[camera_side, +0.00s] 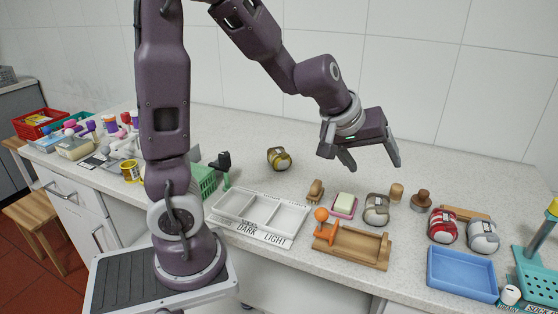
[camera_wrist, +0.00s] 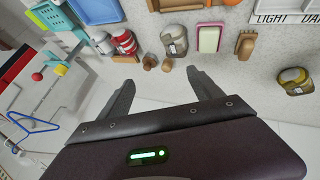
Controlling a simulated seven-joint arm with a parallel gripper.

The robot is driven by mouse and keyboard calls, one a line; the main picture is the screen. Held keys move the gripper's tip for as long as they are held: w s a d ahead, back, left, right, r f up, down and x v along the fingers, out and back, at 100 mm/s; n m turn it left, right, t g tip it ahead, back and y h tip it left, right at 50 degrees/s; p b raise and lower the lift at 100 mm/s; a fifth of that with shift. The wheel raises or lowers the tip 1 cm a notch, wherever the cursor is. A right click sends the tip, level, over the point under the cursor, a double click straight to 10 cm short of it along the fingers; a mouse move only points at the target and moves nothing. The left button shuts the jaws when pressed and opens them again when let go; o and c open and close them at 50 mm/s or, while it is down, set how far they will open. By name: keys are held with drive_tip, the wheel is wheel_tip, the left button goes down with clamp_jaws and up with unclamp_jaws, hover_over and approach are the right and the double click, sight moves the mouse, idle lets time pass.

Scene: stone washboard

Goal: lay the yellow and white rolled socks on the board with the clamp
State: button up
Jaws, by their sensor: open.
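The yellow rolled socks (camera_side: 279,158) lie on the counter at the back, left of my gripper; the wrist view shows them at the right (camera_wrist: 294,80). White rolled socks (camera_side: 482,236) with a dark band lie at the right, beside red rolled socks (camera_side: 442,225). A beige-grey rolled pair (camera_side: 377,209) lies nearer the middle, also in the wrist view (camera_wrist: 174,40). The wooden board (camera_side: 352,249) with the orange-knobbed clamp (camera_side: 322,215) lies at the counter front, with no socks on it. My gripper (camera_side: 371,163) is open and empty, above the back of the counter.
A soap dish (camera_side: 344,205), a brush (camera_side: 316,190) and two wooden knobs (camera_side: 397,192) stand between. A white divided tray labelled DARK and LIGHT (camera_side: 262,217) is left of the board. A blue tray (camera_side: 461,273) and teal rack (camera_side: 538,272) are right. The counter's back strip is clear.

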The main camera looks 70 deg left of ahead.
drive_tip(key=w+a+f+n+g+y, duration=0.1)
drive_tip(key=w+a+f+n+y, duration=0.2)
drive_tip(key=a+f, duration=0.45)
drive_tip(key=n+g+y, duration=0.4)
drive_tip(key=y, duration=0.2)
approach(283, 157)
drive_tip(key=w+d+f, duration=0.1)
drive_tip(key=w, duration=0.1)
drive_tip(key=w+d+f, duration=0.1)
drive_tip(key=w, duration=0.1)
drive_tip(key=w+d+f, duration=0.1)
drive_tip(key=w, duration=0.2)
drive_tip(key=s+a+g+y, duration=0.1)
drive_tip(key=s+a+n+y, duration=0.1)
drive_tip(key=s+a, duration=0.1)
drive_tip(key=s+a+g+y, duration=0.1)
drive_tip(key=a, duration=0.1)
drive_tip(key=shift+s+a+f+g+y, duration=0.1)
drive_tip(key=shift+s+a+g+y, duration=0.1)
drive_tip(key=shift+a+g+y, duration=0.1)
drive_tip(key=x, duration=0.5)
drive_tip(key=shift+s+f, duration=0.4)
drive_tip(key=shift+f, duration=0.05)
drive_tip(key=shift+a+f, duration=0.2)
drive_tip(key=shift+a, duration=0.25)
clamp_jaws()
